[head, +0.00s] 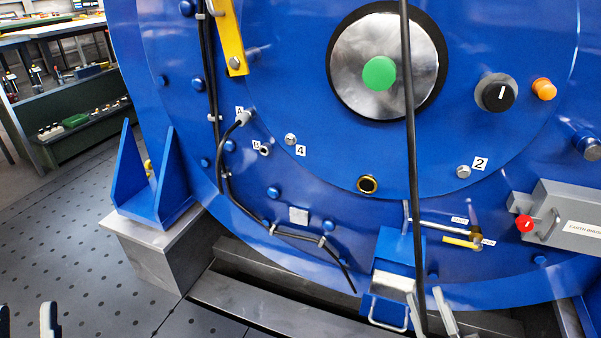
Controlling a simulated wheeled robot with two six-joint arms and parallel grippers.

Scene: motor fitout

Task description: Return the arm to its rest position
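My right gripper (425,291) shows at the bottom, right of centre, as two pale fingers pointing up. They stand apart with a gap between them, and I see nothing held. It is in front of the lower edge of the big blue motor housing (330,215), close to a blue bracket (397,250) with a metal handle. A hanging black cable (409,120) passes by the left finger; whether they touch I cannot tell. My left gripper (26,312) shows only as two fingertips at the bottom left corner, well apart, over the floor. The rest of both arms is out of view.
The housing carries a green button (379,74), a black knob (496,94), an orange button (544,89) and a brass-ringed hole (367,184). A grey box (568,218) with a red knob juts out at right. A blue support (150,185) stands left; perforated floor (60,235) is clear.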

